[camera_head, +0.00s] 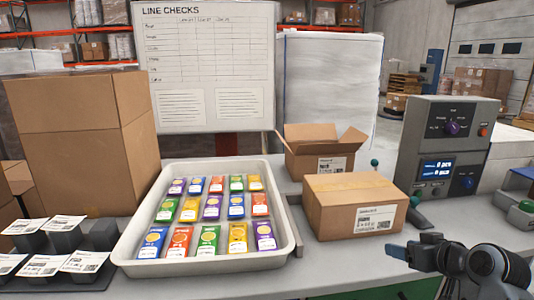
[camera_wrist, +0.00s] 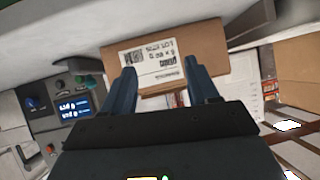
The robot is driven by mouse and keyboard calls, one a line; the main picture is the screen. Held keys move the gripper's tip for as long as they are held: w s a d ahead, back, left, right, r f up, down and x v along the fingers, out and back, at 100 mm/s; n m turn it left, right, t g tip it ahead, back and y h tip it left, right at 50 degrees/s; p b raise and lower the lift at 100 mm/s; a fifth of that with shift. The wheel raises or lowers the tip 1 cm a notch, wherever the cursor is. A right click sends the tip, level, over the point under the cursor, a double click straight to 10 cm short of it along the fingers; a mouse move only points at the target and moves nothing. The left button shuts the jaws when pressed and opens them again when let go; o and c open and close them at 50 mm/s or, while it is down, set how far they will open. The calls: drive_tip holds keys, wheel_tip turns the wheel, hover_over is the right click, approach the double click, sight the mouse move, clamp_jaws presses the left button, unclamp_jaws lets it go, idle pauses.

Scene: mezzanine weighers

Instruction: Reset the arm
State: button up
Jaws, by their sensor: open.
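My gripper (camera_head: 402,252) is at the lower right in the head view, in front of the closed carton (camera_head: 354,207) and apart from it. In the wrist view my gripper (camera_wrist: 165,88) shows two dark blue fingers spread apart with nothing between them. The closed carton also shows in the wrist view (camera_wrist: 190,50), past the fingertips, with its white label facing me. My arm enters the head view from the lower right edge.
A white tray (camera_head: 128,247) of colourful packets stands mid-table. Behind the closed carton is an open carton (camera_head: 310,155). A grey weigher (camera_head: 450,140) with a display stands right. Tall cartons (camera_head: 70,110) and labelled dark holders (camera_head: 65,240) are left. The front counter strip is clear.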

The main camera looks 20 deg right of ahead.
drive_tip(key=s+a+f+m+b, duration=0.1)
drive_tip(key=s+a+f, duration=0.3)
drive_tip(key=a, duration=0.3)
drive_tip(key=s+a+f+t+b, duration=0.1)
drive_tip(key=s+a+f, duration=0.35)
drive_tip(key=a, duration=0.25)
drive_tip(key=s+a+f+m+b, duration=0.1)
drive_tip(key=s+a+f, duration=0.35)
drive_tip(key=a, duration=0.25)
drive_tip(key=s+a+h+b, duration=0.1)
drive_tip(key=s+a, duration=0.2)
drive_tip(key=s, duration=0.3)
drive_tip(key=s+a+b, duration=0.1)
drive_tip(key=s+a, duration=0.2)
drive_tip(key=s, duration=0.3)
drive_tip(key=s+r+n+t+y+b, duration=0.1)
drive_tip(key=s+r+n, duration=0.1)
drive_tip(key=s+r, duration=0.2)
drive_tip(key=s+r+n+t+y+b, duration=0.1)
drive_tip(key=s+r+n, duration=0.1)
drive_tip(key=s, duration=0.6)
drive_tip(key=shift+s+a+r, duration=0.4)
drive_tip(key=shift+r, duration=0.5)
